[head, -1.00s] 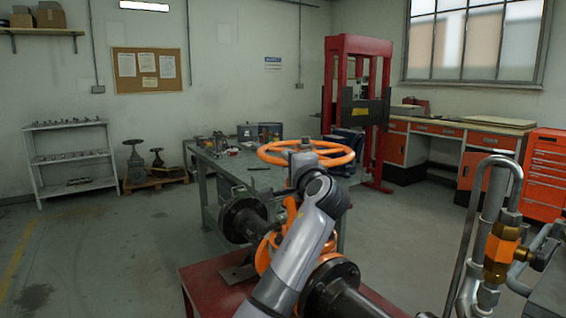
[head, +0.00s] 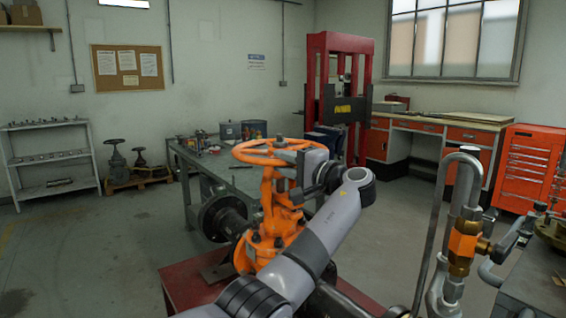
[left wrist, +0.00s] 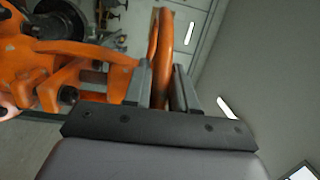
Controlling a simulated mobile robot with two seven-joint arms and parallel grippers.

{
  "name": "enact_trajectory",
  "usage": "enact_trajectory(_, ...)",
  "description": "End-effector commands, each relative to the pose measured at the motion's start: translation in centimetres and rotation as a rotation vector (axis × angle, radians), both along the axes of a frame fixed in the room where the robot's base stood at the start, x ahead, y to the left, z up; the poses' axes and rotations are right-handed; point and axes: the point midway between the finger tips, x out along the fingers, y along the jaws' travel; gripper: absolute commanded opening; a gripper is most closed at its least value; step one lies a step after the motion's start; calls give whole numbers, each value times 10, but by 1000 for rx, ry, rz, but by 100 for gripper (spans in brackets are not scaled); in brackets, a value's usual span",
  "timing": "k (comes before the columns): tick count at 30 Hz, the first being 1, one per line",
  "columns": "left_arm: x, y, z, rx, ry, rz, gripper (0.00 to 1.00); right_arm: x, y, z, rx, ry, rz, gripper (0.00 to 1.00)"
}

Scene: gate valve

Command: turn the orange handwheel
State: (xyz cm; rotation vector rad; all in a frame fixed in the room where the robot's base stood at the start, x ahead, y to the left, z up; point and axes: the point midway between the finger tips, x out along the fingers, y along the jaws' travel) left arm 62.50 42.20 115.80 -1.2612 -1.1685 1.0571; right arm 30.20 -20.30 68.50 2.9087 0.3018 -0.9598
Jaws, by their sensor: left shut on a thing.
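The orange handwheel (head: 240,155) sits level on top of an orange gate valve (head: 270,225) in the head view. My left gripper (head: 298,158) reaches the wheel's right side from the right, with its arm crossing in front of the pipe. In the left wrist view the handwheel rim (left wrist: 164,50) passes between the two fingers of my left gripper (left wrist: 162,88), which is shut on it. The orange valve body (left wrist: 75,75) fills the left of that view. Part of the wheel's near right rim is hidden behind the gripper. My right gripper is not in view.
The valve's dark pipe flange (head: 222,215) stands over a red stand (head: 185,285). A grey workbench (head: 190,165) is behind it. A bent pipe with a brass-and-orange fitting (head: 462,245) rises at the right. Open floor (head: 90,240) lies to the left.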

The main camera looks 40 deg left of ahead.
Motion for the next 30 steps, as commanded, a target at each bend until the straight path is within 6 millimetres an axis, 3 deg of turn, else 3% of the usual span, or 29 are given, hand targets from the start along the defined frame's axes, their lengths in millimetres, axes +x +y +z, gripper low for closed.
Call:
enact_trajectory(23, 2, -1, -1, -1, 1, 40, 0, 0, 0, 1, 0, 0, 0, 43)
enact_trajectory(24, 2, -1, -1, -1, 1, 40, 39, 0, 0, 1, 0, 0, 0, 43)
enact_trajectory(25, 2, -1, -1, -1, 1, 40, 46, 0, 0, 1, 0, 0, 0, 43)
enact_trajectory(30, 2, -1, 0, -2, 0, 39, 46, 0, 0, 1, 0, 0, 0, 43)
